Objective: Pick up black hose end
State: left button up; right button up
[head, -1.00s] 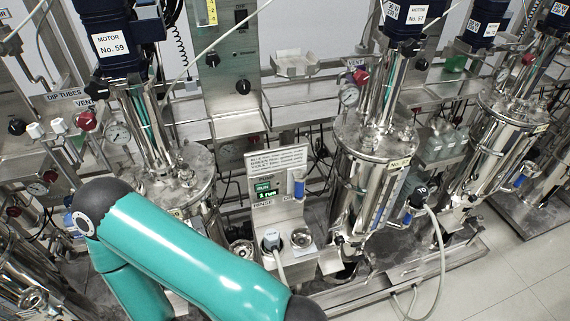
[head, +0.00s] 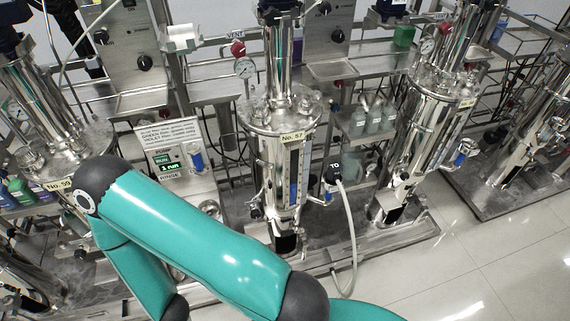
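A black hose end (head: 333,178) sits just right of the steel vessel marked No. 57 (head: 268,165). It has a white label that seems to read "TO". A pale hose (head: 351,235) runs from it down to the floor, curving back toward the skid base. The black hose end appears to sit at a blue-handled side fitting of the vessel; I cannot tell how it is joined. One of my teal arms crosses the lower left and middle of the view. Neither of my grippers shows.
A pump box (head: 174,160) with a lit green display stands left of the vessel, partly hidden by my arm. Another steel vessel (head: 425,125) stands to the right. A steel skid frame edge (head: 390,243) runs along the front. The tiled floor (head: 480,265) at lower right is clear.

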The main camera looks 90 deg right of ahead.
aim_at(332, 177)
jog(key=k, duration=0.65)
jog(key=u, duration=1.75)
jog(key=i, duration=0.1)
jog(key=z, duration=3.6)
jog(key=i, duration=0.75)
jog(key=u, duration=0.05)
jog(key=k, duration=0.9)
jog(key=z, duration=0.2)
jog(key=i, duration=0.9)
jog(key=u, duration=0.1)
